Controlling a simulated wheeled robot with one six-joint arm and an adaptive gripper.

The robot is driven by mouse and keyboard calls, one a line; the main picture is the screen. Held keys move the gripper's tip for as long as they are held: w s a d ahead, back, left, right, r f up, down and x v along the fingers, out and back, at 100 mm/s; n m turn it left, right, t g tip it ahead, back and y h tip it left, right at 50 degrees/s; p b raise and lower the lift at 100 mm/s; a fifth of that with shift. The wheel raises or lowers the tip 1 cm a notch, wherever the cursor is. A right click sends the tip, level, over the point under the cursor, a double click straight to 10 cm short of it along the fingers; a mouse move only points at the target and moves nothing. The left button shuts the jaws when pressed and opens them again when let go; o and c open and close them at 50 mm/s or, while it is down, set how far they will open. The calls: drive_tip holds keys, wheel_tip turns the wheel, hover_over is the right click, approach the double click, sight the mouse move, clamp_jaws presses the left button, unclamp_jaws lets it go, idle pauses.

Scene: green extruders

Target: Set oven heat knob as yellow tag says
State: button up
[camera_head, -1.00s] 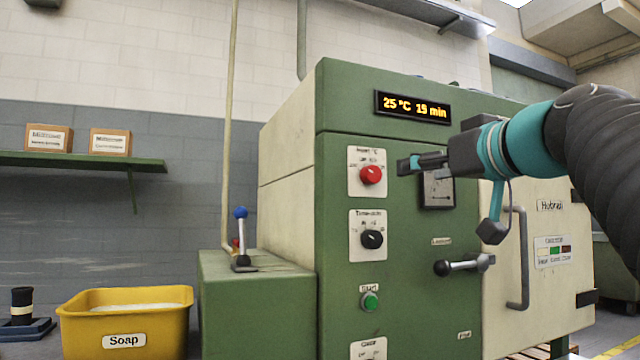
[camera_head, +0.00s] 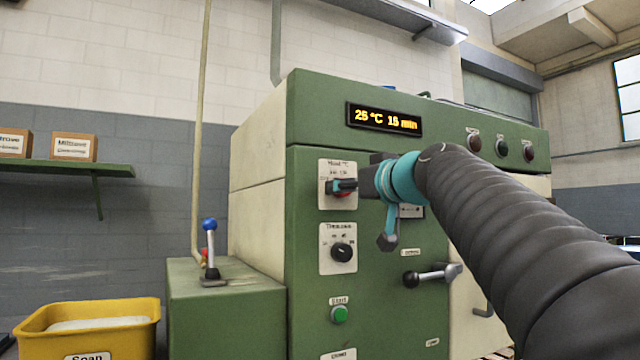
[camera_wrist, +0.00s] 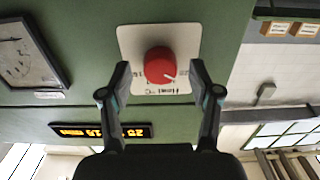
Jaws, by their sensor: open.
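The red heat knob (camera_wrist: 160,66) sits on a white dial plate (camera_wrist: 187,38) on the green oven front. It shows between the open fingers of my gripper (camera_wrist: 160,78) in the wrist view, with no finger seen touching it. The knob has a white pointer mark. In the head view my gripper (camera_head: 338,186) is in front of the knob and hides most of it. The oven display (camera_head: 384,118) reads 25 °C 15 min. The black timer knob (camera_head: 342,252) is below. I see no yellow tag in either view.
A green start button (camera_head: 339,314) and a door handle lever (camera_head: 432,275) are lower on the oven. A blue-topped lever (camera_head: 210,245) stands on the green box at left. A yellow soap tub (camera_head: 140,325) is at the lower left. A gauge (camera_wrist: 28,55) is near the knob.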

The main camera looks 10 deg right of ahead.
drive_tip(key=shift+w+a, duration=0.15)
drive_tip(key=shift+w, duration=0.25)
drive_tip(key=c, duration=1.1)
drive_tip(key=shift+c, duration=0.2)
drive_tip(key=shift+m, duration=0.4)
drive_tip(key=m+p, duration=0.2)
drive_tip(key=m, duration=2.1)
drive_tip(key=shift+a+r+p, duration=0.1)
drive_tip(key=shift+p, duration=0.25)
